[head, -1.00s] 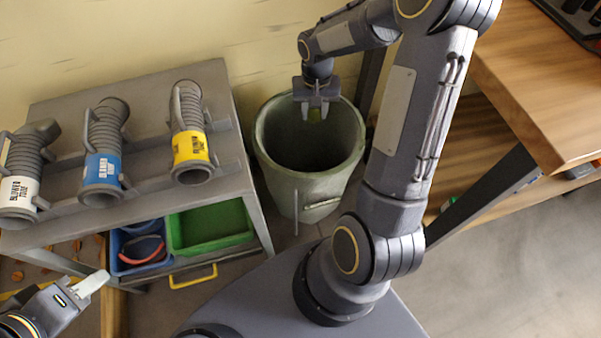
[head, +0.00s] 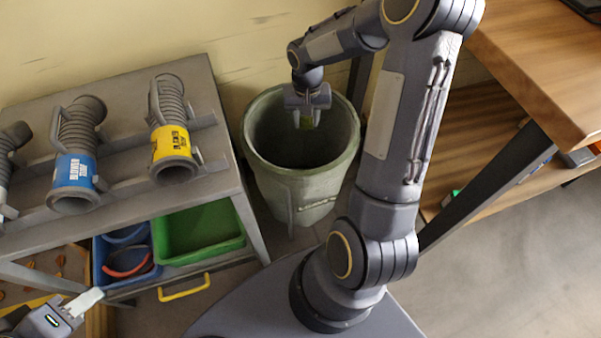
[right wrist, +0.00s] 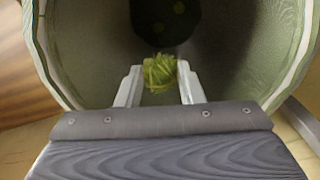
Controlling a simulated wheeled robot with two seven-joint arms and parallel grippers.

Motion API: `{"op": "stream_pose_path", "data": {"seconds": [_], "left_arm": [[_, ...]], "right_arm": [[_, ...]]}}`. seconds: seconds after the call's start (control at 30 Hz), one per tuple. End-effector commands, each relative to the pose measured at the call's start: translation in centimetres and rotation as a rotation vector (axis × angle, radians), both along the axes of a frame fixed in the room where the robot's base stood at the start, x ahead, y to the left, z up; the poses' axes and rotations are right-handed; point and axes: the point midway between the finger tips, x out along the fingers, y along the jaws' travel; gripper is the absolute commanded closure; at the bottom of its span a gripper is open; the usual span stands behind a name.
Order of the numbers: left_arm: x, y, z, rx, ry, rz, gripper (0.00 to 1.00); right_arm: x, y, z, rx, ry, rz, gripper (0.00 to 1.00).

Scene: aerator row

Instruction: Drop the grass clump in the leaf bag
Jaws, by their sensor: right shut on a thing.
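The green grass clump (right wrist: 159,71) is between the fingertips of my right gripper (right wrist: 160,84), which is shut on it. In the head view the clump (head: 306,121) shows as a small green patch under my right gripper (head: 307,114). The gripper points down over the mouth of the leaf bag (head: 317,192), a grey-green round container standing on the floor. The bag's rim (right wrist: 40,40) surrounds the clump in the right wrist view, and its inside is dark with faint green spots deep down. My left gripper (head: 84,302) is at the lower left, away from the bag; its jaw state is unclear.
A grey rack (head: 115,190) with blower tubes, one with a yellow label (head: 172,143), stands left of the bag. A blue bin (head: 125,262) and a green bin (head: 200,235) sit on its lower shelf. A wooden bench (head: 540,70) is at the right.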

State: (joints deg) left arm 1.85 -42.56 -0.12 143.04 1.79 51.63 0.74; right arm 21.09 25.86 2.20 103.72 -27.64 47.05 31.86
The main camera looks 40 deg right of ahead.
Motion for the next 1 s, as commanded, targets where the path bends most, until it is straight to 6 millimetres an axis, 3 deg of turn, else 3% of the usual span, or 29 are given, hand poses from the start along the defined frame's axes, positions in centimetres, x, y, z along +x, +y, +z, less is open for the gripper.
{"op": "stream_pose_path", "data": {"seconds": [0.03,0.07,0.23,0.57,1.0], "left_arm": [[0.0,0.0,0.0,0.000,0.000,0.000,0.64],[0.0,0.0,0.0,0.000,0.000,0.000,0.64],[0.0,0.0,0.0,0.000,0.000,0.000,0.64],[0.0,0.0,0.3,0.000,0.000,0.000,0.64],[0.0,0.0,2.8,0.000,0.000,0.000,0.64]], "right_arm": [[0.0,0.0,0.0,0.000,0.000,0.000,0.87],[0.0,0.0,0.0,0.000,0.000,0.000,0.64],[0.0,0.0,0.0,0.000,0.000,0.000,0.41],[0.0,0.0,0.5,-0.001,-0.001,0.000,0.41],[0.0,0.0,7.1,-0.001,-0.002,0.000,0.41]]}}
